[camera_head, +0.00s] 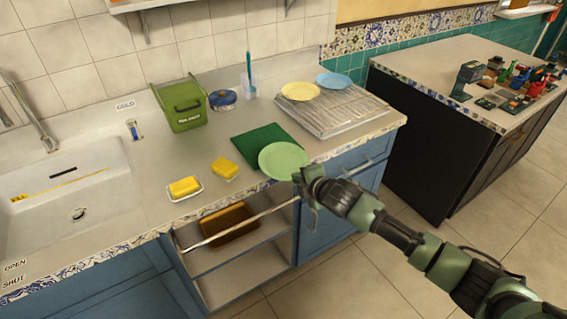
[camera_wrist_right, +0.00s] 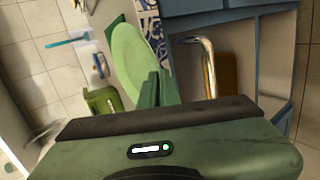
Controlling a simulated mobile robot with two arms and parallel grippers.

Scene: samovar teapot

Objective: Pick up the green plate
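The light green plate (camera_head: 284,160) lies near the counter's front edge, partly over a dark green cloth (camera_head: 262,141). In the right wrist view the plate (camera_wrist_right: 128,58) is seen steeply from the side. My right gripper (camera_head: 301,178) is at the plate's front right rim. In the wrist view its fingers (camera_wrist_right: 158,88) are close together with the rim between them, and the gripper looks shut on it. Whether the plate is clear of the counter cannot be told. My left gripper is in neither view.
A yellow sponge (camera_head: 225,168) and a yellow block on a dish (camera_head: 185,188) lie left of the plate. Behind are a green bin (camera_head: 181,104), a blue pot (camera_head: 223,99) and a drying rack (camera_head: 333,108) with yellow and blue plates. An open shelf (camera_head: 240,252) is below the counter.

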